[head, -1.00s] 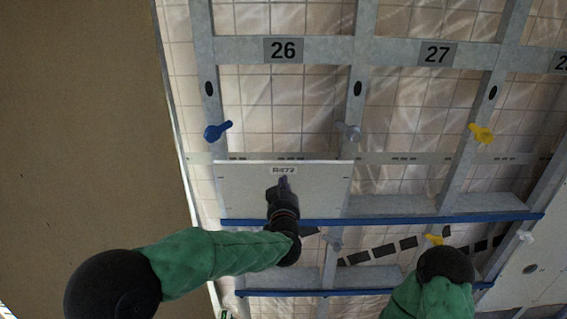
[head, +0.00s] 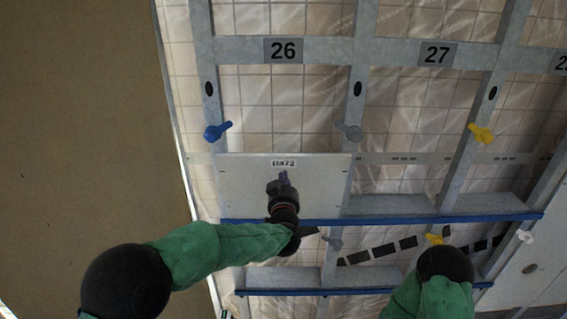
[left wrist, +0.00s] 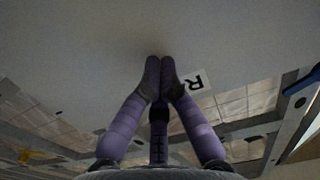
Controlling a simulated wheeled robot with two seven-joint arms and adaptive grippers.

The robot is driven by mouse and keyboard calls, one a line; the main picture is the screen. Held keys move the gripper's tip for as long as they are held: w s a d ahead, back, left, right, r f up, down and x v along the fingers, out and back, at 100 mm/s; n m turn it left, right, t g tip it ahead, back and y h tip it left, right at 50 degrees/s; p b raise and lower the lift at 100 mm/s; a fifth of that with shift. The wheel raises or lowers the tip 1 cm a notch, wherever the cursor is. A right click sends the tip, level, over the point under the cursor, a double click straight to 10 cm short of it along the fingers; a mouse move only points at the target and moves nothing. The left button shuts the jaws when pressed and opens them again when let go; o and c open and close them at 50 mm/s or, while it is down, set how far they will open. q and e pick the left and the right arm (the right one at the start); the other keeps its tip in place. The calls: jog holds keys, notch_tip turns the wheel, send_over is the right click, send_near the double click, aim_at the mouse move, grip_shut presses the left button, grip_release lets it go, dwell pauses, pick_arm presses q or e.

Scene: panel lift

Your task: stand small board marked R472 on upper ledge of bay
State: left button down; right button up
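The small pale board marked R472 (head: 235,185) stands in bay 26, its lower edge at the blue-edged upper ledge (head: 400,220). It looks nearly upright, close against the metal frame. My left gripper (head: 284,176) is in front of its face, just below the label. In the left wrist view the board (left wrist: 80,40) fills the top, with part of the label showing. The left fingers (left wrist: 160,64) are together at the tips, at or very near the board's face, with nothing seen between them. My right gripper is not in view; only the right arm shows.
Turn clips, blue (head: 217,131), grey (head: 348,131) and yellow (head: 480,133), sit on the studs above the board's height. A lower blue ledge (head: 370,291) runs below. Bay 27 (head: 437,54) at right is open. A large brown panel (head: 80,120) fills the left.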

pick_arm(q)
jog(key=shift+w, duration=1.3)
jog(key=shift+s, duration=0.15)
jog(key=s, duration=0.9)
jog(key=shift+s, duration=0.35)
dwell(1.2)
dwell(0.3)
jog(key=s+a+f+g+h, duration=0.1)
jog(key=s+a+f+g, duration=0.15)
jog(key=f, duration=0.85)
jog(key=s+a+f+g+b, duration=0.1)
jog(key=a+f+g, duration=0.15)
jog(key=f, duration=0.75)
jog(key=s+a+f+g+h, duration=0.1)
jog(key=s+f+g, duration=0.15)
jog(key=f, duration=0.85)
jog(key=s+a+f+n+g+h, duration=0.1)
jog(key=s+f+g, duration=0.4)
jog(key=s+f, duration=0.5)
jog(key=s+a+f+n+g+h+b, duration=0.1)
jog(key=s+a+f+g, duration=0.2)
jog(key=s+f, duration=0.7)
jog(key=s+g, duration=0.2)
jog(key=s, duration=0.5)
jog(key=shift+s, duration=0.3)
